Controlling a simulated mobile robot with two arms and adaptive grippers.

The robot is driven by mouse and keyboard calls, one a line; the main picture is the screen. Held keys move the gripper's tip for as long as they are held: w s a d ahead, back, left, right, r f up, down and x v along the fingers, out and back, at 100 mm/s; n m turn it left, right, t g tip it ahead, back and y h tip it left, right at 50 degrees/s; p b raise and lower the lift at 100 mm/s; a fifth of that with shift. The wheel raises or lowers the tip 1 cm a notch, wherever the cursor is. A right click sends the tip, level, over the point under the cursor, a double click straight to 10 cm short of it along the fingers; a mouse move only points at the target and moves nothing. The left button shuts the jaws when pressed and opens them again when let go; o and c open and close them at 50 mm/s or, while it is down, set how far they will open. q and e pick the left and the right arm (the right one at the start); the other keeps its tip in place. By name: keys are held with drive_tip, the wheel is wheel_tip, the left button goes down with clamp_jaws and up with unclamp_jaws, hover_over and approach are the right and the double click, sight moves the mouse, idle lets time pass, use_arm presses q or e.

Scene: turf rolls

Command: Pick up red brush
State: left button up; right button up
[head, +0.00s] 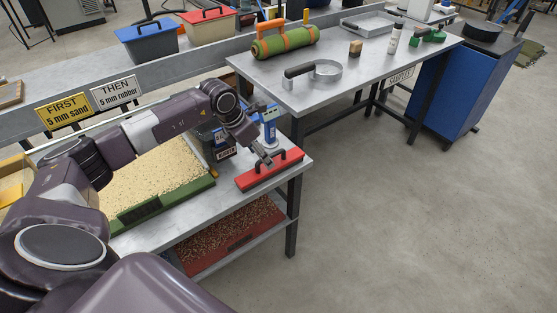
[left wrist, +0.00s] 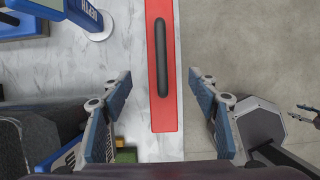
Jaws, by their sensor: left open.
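The red brush (head: 270,171) lies flat near the right end of the grey table, with a dark bar handle along its top. In the left wrist view the red brush (left wrist: 174,70) runs up and down the picture, its dark handle in the middle. My left gripper (head: 265,160) is just above the brush at its left part. In the left wrist view my left gripper (left wrist: 160,95) is open, its two blue-padded fingers on either side of the brush line, with nothing between the pads held.
A green-edged tray of sand-coloured grains (head: 165,190) lies left of the brush. A blue-and-white device (head: 269,130) stands close behind it. A red tray of brown granules (head: 225,235) is on the shelf below.

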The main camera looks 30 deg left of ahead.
sight(284, 160)
use_arm(q)
drive_tip(key=shift+b+x, duration=0.65)
drive_tip(key=shift+x, duration=0.5)
drive_tip(key=shift+b+x, duration=0.6)
drive_tip(key=shift+x, duration=0.2)
drive_tip(key=b+x, duration=0.2)
drive_tip(key=x, duration=0.1)
drive_tip(key=shift+w+d+f, duration=0.15)
drive_tip(key=shift+d+f, duration=0.05)
drive_tip(key=shift+f, duration=0.15)
drive_tip(key=shift+w+f, duration=0.1)
drive_tip(key=c, duration=1.2)
drive_tip(key=shift+r, duration=0.2)
drive_tip(key=shift+c, duration=0.2)
use_arm(e)
drive_tip(key=f, duration=0.1)
drive_tip(key=s+f, duration=0.1)
drive_tip(key=f, duration=0.3)
drive_tip(key=shift+s+d, duration=0.3)
drive_tip(key=shift+d, duration=0.1)
